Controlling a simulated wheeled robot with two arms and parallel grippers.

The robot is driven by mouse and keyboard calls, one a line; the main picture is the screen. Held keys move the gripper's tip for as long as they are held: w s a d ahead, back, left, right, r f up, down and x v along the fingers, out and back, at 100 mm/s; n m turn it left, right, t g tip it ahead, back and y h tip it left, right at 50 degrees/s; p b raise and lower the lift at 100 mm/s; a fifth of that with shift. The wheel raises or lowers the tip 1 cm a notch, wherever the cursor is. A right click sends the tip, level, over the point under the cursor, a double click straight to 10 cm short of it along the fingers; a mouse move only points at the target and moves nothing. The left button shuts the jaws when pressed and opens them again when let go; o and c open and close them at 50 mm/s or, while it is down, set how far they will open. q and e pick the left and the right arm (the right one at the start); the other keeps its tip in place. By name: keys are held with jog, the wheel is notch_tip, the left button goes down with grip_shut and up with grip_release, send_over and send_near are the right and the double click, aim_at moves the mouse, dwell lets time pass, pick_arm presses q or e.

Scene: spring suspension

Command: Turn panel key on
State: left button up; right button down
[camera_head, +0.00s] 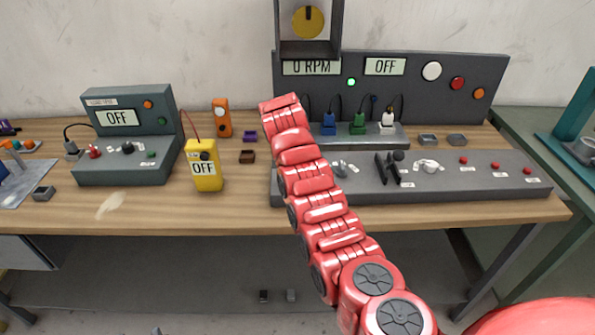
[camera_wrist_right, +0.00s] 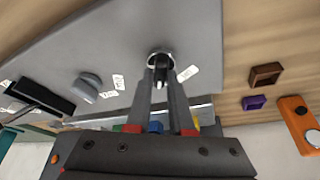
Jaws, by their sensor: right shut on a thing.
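The grey control panel (camera_head: 450,180) lies along the front of the bench. Its upright back board (camera_head: 430,85) shows "0 RPM" and "OFF" displays and a lit green lamp. In the right wrist view, a dark key (camera_wrist_right: 160,80) stands in a round silver lock collar (camera_wrist_right: 160,57) near the panel's edge. My right gripper (camera_wrist_right: 163,72) is shut on the key, with one finger on each side of it. In the head view, my right arm hides the key and the gripper. My left gripper is not in view.
Beside the lock is a grey knob (camera_wrist_right: 88,84), then black levers (camera_head: 386,168) and red buttons (camera_head: 463,161). A yellow meter (camera_head: 203,168), an orange device (camera_head: 221,118) and a second console (camera_head: 125,160) reading "OFF" stand to the left. A dark frame (camera_head: 309,45) rises behind my arm.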

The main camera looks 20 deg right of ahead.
jog(key=shift+f+m+b, duration=0.1)
jog(key=shift+m+b, duration=0.2)
jog(key=shift+b, duration=0.05)
dwell(0.3)
jog(key=c, duration=0.8)
grip_release()
jog(key=b+v, duration=0.2)
jog(key=v, duration=1.5)
jog(key=shift+a+r, duration=0.2)
jog(key=shift+a, duration=0.1)
